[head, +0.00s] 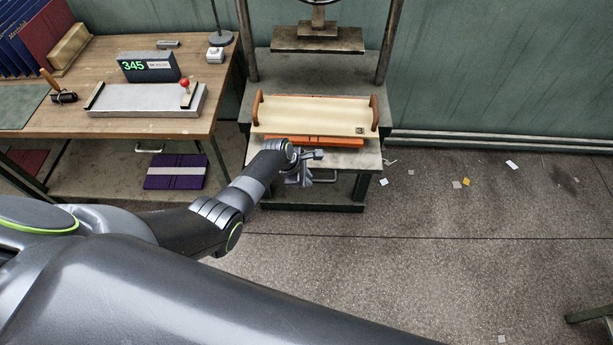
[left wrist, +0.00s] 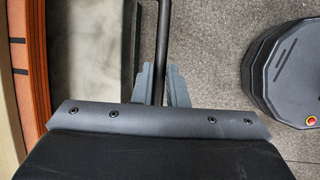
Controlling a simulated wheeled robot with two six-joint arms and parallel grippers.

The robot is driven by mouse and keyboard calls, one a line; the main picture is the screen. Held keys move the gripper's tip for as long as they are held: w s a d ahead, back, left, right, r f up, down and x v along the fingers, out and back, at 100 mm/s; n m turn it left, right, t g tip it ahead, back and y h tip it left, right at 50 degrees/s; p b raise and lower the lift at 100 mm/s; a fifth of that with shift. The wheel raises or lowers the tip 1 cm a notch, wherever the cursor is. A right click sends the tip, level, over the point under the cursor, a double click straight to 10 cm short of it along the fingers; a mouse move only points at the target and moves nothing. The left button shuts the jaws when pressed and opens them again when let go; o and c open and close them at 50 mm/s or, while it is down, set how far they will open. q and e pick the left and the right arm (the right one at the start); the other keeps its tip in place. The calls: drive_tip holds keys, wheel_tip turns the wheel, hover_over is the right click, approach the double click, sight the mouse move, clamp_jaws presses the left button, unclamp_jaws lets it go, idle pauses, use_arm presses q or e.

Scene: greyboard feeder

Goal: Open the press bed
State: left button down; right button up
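The press bed (head: 345,160) is a grey slab low in the press. It carries a cream board with brown end handles (head: 315,114) and an orange piece (head: 330,141) under the board's front edge. A dark bar handle (head: 326,180) runs along the bed's front. My left gripper (head: 307,166) is at this handle, left of its middle. In the left wrist view the handle bar (left wrist: 163,45) passes between the two fingers (left wrist: 162,88), which appear closed against it. The bed's edge (left wrist: 131,60) is beside the fingers. My right gripper is not in view.
The press platen (head: 318,39) hangs above the bed between two posts. A wooden bench (head: 120,126) with tools and a "345" display (head: 149,67) stands at left, a purple folder (head: 175,171) below it.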

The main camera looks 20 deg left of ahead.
use_arm(q)
drive_tip(key=c, duration=1.5)
unclamp_jaws()
drive_tip(key=shift+o, duration=0.2)
drive_tip(key=shift+s+a+r+p, duration=0.2)
drive_tip(key=shift+r+p, duration=0.1)
drive_tip(key=shift+r, duration=0.2)
drive_tip(key=p+v, duration=0.1)
drive_tip(key=v, duration=1.5)
drive_tip(key=shift+p, duration=0.3)
drive_tip(key=shift+s, duration=0.1)
drive_tip(key=s+a+f+m+y+b, duration=0.1)
drive_tip(key=s+a+f+m, duration=0.15)
drive_tip(key=s+f, duration=0.45)
drive_tip(key=s+a+f+m+y+b, duration=0.1)
drive_tip(key=s+a+f+m+b, duration=0.15)
drive_tip(key=f, duration=0.95)
drive_tip(key=s+a+f+m+y+b, duration=0.1)
drive_tip(key=s+a+f+m, duration=0.15)
drive_tip(key=s+f, duration=0.5)
drive_tip(key=s+f+m+g+y+b, duration=0.1)
drive_tip(key=s+f+m, duration=0.5)
drive_tip(key=s, duration=0.8)
drive_tip(key=s+f+m+g+b, duration=0.1)
drive_tip(key=s+f+m+b, duration=0.1)
drive_tip(key=s+f+m, duration=0.5)
drive_tip(key=s+f, duration=0.4)
drive_tip(key=s, duration=0.3)
drive_tip(key=shift+s+y, duration=0.3)
drive_tip(key=shift+y, duration=0.1)
